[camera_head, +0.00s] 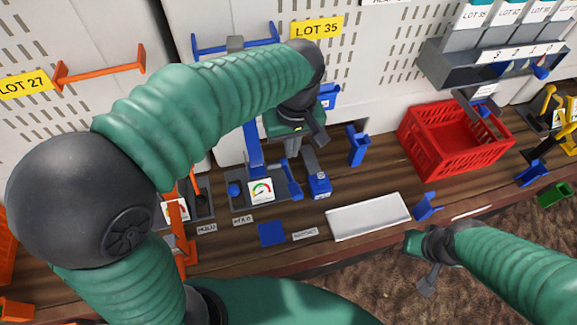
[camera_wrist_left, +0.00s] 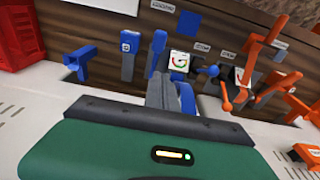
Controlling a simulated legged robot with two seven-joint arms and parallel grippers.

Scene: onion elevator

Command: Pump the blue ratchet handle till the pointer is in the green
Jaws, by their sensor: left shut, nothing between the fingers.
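The blue ratchet handle (camera_head: 292,191) stands just right of the gauge on the dark bench; in the left wrist view it (camera_wrist_left: 157,45) rises beyond my fingertips. The gauge (camera_head: 262,190) is a white dial with a red, yellow and green arc, also in the left wrist view (camera_wrist_left: 179,60); its pointer is too small to read. My left gripper (camera_head: 293,146) is shut and empty, behind and above the handle; whether it touches it I cannot tell. My right gripper (camera_head: 430,275) hangs low, away from the handle, its fingers unclear.
A blue post (camera_head: 253,150) rises behind the gauge. A blue-topped grey unit (camera_head: 319,183) and a blue holder (camera_head: 358,147) stand to the right. A red crate (camera_head: 455,155) and a white tray (camera_head: 368,216) lie farther right. Orange parts (camera_head: 176,222) stand left.

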